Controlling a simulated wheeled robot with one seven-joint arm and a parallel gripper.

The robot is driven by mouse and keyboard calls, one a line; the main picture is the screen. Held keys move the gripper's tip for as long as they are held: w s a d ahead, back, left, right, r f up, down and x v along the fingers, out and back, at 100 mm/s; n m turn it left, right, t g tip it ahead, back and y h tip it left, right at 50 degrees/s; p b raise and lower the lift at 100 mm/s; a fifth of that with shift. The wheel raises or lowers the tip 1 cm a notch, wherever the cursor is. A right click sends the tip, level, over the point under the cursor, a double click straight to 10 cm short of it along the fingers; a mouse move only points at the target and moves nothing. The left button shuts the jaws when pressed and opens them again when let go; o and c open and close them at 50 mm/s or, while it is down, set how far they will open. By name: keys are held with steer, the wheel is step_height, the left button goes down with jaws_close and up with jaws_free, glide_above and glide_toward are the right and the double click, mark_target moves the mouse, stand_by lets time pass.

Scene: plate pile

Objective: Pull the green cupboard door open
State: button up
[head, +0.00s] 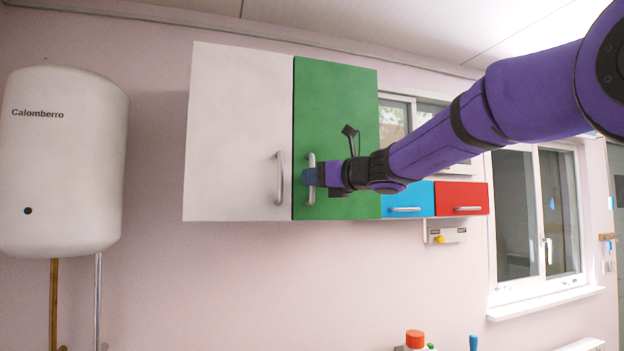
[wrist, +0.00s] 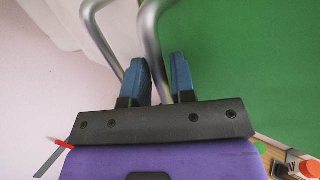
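The green cupboard door (head: 335,95) hangs closed on the wall, flush beside the white door. Its upright silver handle (head: 311,192) is near its left edge. My gripper (head: 309,177) is at this handle, reaching in from the right. In the wrist view the green door (wrist: 250,60) fills the right side. Its handle (wrist: 151,30) runs down between the two blue fingers of my gripper (wrist: 160,80), with little or no gap on either side. The fingers look shut on it. The fingers and wrist hide part of the handle and the door's lower part in the head view.
The white door (head: 240,130) has its own handle (head: 279,178) just left of my gripper; this handle (wrist: 100,35) passes close by the left finger. Blue (head: 408,197) and red (head: 462,197) drawers sit to the right. A white boiler (head: 65,165) hangs far left.

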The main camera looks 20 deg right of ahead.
steer(key=shift+w+a, duration=0.25)
steer(key=shift+w, duration=0.05)
steer(key=shift+c, duration=0.2)
jaws_close()
steer(key=shift+s, duration=0.1)
